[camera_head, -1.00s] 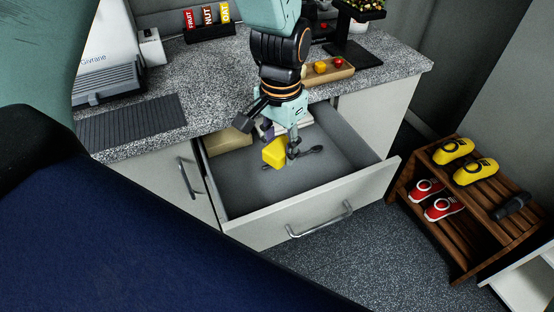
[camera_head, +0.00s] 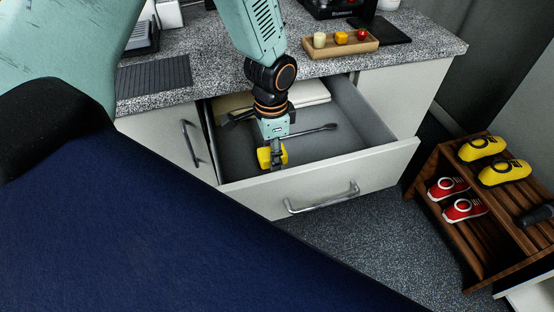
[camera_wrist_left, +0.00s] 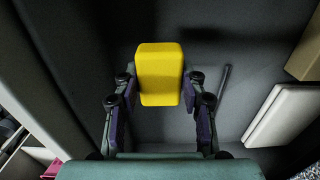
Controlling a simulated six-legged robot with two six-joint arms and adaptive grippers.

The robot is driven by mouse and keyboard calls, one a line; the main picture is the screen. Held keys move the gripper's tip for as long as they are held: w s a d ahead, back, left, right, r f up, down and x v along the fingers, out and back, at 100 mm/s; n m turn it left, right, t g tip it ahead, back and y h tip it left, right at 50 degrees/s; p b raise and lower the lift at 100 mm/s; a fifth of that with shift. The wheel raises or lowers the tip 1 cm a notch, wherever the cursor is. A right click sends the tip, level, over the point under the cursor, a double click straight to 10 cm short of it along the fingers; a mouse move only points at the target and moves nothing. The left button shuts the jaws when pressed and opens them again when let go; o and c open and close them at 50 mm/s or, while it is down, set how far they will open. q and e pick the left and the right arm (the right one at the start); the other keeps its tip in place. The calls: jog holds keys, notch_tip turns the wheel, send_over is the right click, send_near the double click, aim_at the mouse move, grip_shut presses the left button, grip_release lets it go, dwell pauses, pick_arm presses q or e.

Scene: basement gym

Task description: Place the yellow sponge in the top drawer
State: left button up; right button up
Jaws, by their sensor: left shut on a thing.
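The yellow sponge (camera_head: 264,158) is in my left gripper (camera_head: 276,160), which is shut on it. They are inside the open top drawer (camera_head: 385,162), near its front panel and left side. In the left wrist view the sponge (camera_wrist_left: 160,70) sits between the two fingers of the gripper (camera_wrist_left: 160,98), above the dark drawer floor. I cannot tell whether the sponge touches the floor. My right gripper is not in view.
In the drawer lie a dark long-handled utensil (camera_head: 318,130), a pale flat item (camera_head: 309,92) and a tan box (camera_head: 233,101). The drawer's right part is free. A wooden tray (camera_head: 338,49) stands on the counter (camera_head: 420,40). A shoe rack (camera_head: 455,230) stands at right.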

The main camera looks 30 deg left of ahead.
pick_arm(q)
jog(key=shift+f, duration=0.8)
jog(key=shift+a+f, duration=0.2)
jog(key=shift+f, duration=0.35)
jog(key=f+b, duration=0.1)
jog(key=f, duration=0.2)
jog(key=shift+d+f, duration=0.15)
jog(key=shift+d, duration=0.05)
jog(key=shift+a, duration=0.1)
jog(key=shift+f, duration=0.15)
jog(key=o, duration=1)
notch_tip(320, 180, up, 12)
jog(key=p, duration=0.3)
jog(key=shift+r, duration=0.2)
